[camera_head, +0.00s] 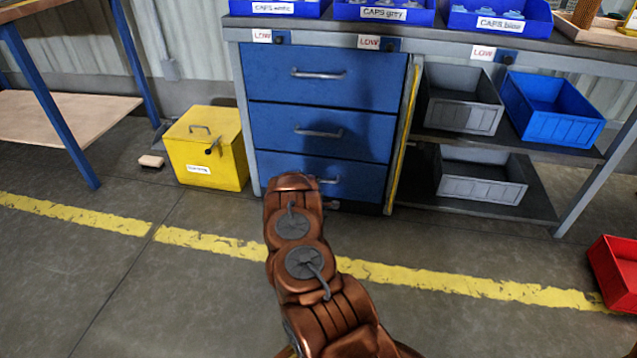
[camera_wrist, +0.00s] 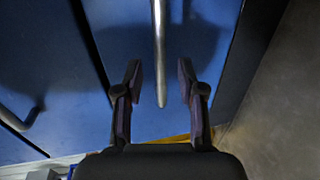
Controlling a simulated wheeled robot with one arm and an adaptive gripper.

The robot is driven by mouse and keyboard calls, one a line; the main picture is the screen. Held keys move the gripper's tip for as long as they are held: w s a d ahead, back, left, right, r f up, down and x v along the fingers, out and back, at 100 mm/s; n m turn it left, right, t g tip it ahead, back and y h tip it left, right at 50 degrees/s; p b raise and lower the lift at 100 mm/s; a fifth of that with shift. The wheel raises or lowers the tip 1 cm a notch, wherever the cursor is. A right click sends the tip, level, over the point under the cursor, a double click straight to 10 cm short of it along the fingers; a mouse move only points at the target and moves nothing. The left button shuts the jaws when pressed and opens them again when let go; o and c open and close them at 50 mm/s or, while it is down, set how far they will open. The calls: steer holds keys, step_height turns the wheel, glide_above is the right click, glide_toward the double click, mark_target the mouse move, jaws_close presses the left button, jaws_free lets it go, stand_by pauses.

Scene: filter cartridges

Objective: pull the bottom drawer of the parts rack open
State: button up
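The parts rack has three blue drawers, all closed flush. The bottom drawer (camera_head: 360,184) is partly hidden behind my arm, and the right end of its metal bar handle (camera_head: 329,180) shows. In the wrist view the bottom drawer's front (camera_wrist: 205,35) fills the middle, with its handle (camera_wrist: 159,45) running down from the top edge. My gripper (camera_wrist: 159,82) is open and empty, with one finger on each side of the handle in the picture. I see no finger touching it. My gripper is hidden in the head view by my arm.
The middle drawer (camera_head: 325,130) and top drawer (camera_head: 320,75) are above. A yellow box (camera_head: 210,150) stands on the floor just left of the rack. Shelves with grey (camera_head: 480,178) and blue bins (camera_head: 552,112) are right. The floor before the rack looks clear.

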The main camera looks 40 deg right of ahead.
steer(key=shift+b+x, duration=0.8)
steer(key=shift+x, duration=1.45)
jaws_close()
